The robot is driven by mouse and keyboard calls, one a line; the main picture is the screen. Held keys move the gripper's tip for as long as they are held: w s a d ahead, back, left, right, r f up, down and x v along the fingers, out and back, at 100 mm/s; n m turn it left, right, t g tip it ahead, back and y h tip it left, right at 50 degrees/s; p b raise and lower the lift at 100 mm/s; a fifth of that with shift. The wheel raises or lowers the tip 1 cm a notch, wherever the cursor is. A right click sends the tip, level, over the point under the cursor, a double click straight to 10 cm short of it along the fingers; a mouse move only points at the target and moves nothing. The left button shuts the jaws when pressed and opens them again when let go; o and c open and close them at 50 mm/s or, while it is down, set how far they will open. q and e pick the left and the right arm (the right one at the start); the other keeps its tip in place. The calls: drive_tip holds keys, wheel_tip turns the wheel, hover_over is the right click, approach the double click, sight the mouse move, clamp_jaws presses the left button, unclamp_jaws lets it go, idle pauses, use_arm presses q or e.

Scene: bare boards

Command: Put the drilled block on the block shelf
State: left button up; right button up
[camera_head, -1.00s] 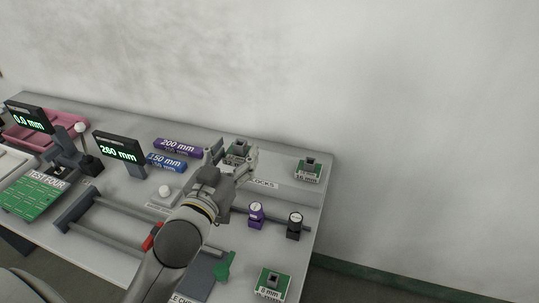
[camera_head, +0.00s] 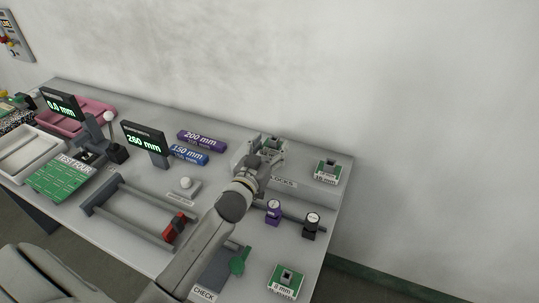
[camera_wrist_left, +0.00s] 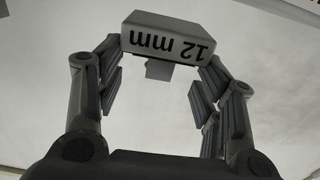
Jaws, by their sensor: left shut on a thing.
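The block shelf (camera_head: 304,174) is the low raised grey ledge at the back right of the bench, with a label ending in "LOCKS" on its front. My left gripper (camera_head: 271,153) is over its left part, shut on a block marked "12 mm" (camera_wrist_left: 168,42). In the left wrist view this block sits between the fingertips, its label upside down. In the head view the fingers partly cover it. I cannot tell whether its underside touches the shelf. My right gripper is not in view.
A 16 mm block (camera_head: 327,171) stands on the shelf's right part. An 8 mm block (camera_head: 284,281) is near the front edge. Purple and blue bars (camera_head: 188,155) lie left.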

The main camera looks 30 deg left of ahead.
sight(270, 155)
use_arm(q)
wheel_tip(270, 155, down, 2)
drive_tip(key=shift+f, duration=0.35)
drive_tip(key=shift+f, duration=0.1)
drive_tip(key=o, duration=1)
drive_tip(key=shift+o, duration=0.2)
drive_tip(key=shift+s+r, duration=0.1)
drive_tip(key=shift+r, duration=0.1)
drive_tip(key=s+b, duration=0.1)
drive_tip(key=s, duration=1.1)
drive_tip(key=shift+d+b, duration=0.35)
drive_tip(key=shift+d, duration=0.05)
